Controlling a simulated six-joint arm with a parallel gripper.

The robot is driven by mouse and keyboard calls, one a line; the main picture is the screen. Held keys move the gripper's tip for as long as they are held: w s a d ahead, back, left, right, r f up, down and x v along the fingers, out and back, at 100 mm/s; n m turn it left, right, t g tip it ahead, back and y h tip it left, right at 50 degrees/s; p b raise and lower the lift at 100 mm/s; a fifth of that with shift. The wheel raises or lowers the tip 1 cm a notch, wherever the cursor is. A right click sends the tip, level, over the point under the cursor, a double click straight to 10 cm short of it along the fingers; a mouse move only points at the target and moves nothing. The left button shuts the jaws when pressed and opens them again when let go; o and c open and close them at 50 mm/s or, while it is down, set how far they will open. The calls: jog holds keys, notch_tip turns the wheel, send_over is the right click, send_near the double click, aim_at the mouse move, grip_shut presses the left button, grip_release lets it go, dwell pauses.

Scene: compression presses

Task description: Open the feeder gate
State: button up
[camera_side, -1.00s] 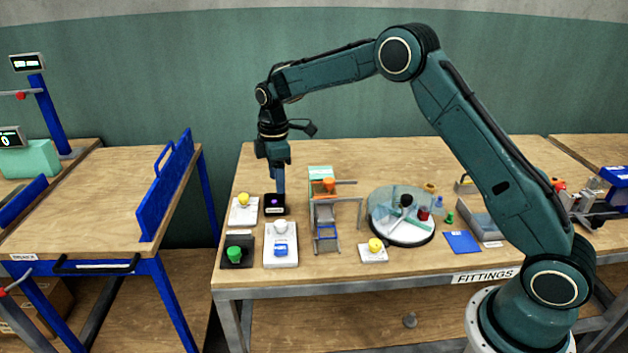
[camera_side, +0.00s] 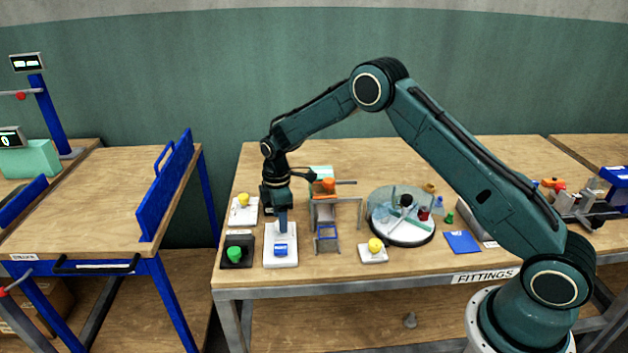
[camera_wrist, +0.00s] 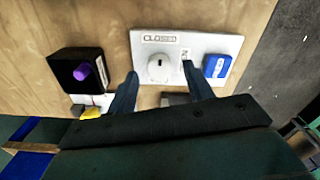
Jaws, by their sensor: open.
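A white panel (camera_side: 270,256) lies at the front left of the table. In the wrist view the panel (camera_wrist: 212,42) bears a round pale knob (camera_wrist: 158,67), a label starting "CLO" and a blue block (camera_wrist: 217,66). My gripper (camera_wrist: 159,71) points down, its open fingertips on either side of the knob as seen from the wrist. I cannot tell whether they touch it. In the side view my gripper (camera_side: 282,234) hides the knob. Nothing in view is marked as a feeder gate by name; I cannot tell if this panel works it.
A metal frame (camera_side: 336,213) stands close on the right, then a round glass-covered turntable (camera_side: 401,238). The table's front edge is close.

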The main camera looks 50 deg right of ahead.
jog(key=shift+f, duration=0.7)
jog(key=c, duration=1)
